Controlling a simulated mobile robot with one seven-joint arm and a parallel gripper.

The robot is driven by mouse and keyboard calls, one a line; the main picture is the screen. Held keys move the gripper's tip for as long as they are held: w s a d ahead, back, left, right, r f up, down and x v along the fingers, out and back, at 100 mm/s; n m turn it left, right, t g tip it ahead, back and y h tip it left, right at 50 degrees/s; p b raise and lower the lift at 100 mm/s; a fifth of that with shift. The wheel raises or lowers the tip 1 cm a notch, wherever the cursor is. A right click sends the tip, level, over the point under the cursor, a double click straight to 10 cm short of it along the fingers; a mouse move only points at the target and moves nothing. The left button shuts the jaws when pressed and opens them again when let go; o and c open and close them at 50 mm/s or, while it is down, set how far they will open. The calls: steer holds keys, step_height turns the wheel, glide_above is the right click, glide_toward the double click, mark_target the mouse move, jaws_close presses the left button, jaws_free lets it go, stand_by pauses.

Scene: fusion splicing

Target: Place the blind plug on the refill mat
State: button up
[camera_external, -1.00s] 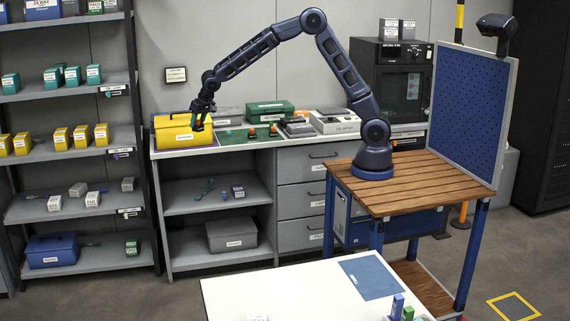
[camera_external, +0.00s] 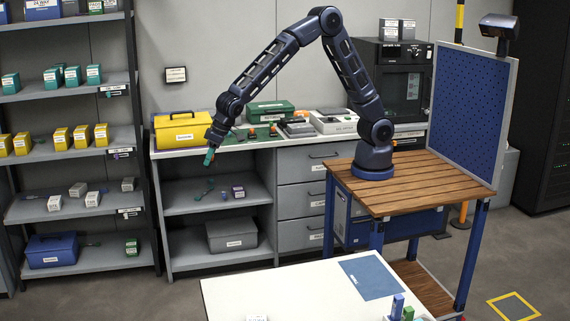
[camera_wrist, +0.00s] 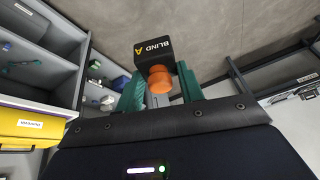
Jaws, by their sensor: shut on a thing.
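The blind plug (camera_wrist: 152,52) is a black block marked BLIND A with an orange round knob. It sits between the green fingers of my gripper (camera_wrist: 160,86) in the wrist view. In the external view my gripper (camera_external: 209,156) hangs in front of the counter edge, below the yellow box, and the plug is too small to make out. A blue mat (camera_external: 370,276) lies on the white table in the foreground, well apart from my gripper. No readable label tells which is the refill mat.
The yellow box (camera_external: 183,130) stands on the counter beside my gripper, with a green case (camera_external: 268,111) and grey devices to the right. Open shelves lie below. A blue block (camera_external: 397,307) stands at the white table's front; much of its top (camera_external: 275,290) is bare.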

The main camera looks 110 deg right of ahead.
steer(key=s+a+n+y, duration=0.1)
steer(key=s+a+n, duration=0.1)
steer(key=s+a, duration=0.6)
steer(key=s+a+f+n, duration=0.1)
steer(key=s+a+n, duration=0.15)
steer(key=a, duration=0.95)
steer(key=s+a+n+y, duration=0.1)
steer(key=s+a+n, duration=0.1)
steer(key=s+a, duration=0.6)
steer(key=s+a+f+n+g+y, duration=0.1)
steer(key=s+a+n, duration=0.2)
steer(key=s+a, duration=0.85)
steer(key=s+a+f+n+g+y, duration=0.1)
steer(key=s+a+n, duration=0.2)
steer(key=s+a, duration=0.8)
steer(key=shift+m, duration=0.25)
steer(key=s+d+f, duration=0.1)
steer(key=f, duration=0.5)
steer(key=s+f, duration=0.1)
steer(key=f, duration=0.6)
steer(key=s+d+f, duration=0.1)
steer(key=f, duration=0.5)
steer(key=shift+s+d+f, duration=0.15)
steer(key=shift+d+f, duration=0.2)
steer(key=o, duration=1.3)
steer(key=v, duration=1.2)
steer(key=shift+s+d, duration=0.1)
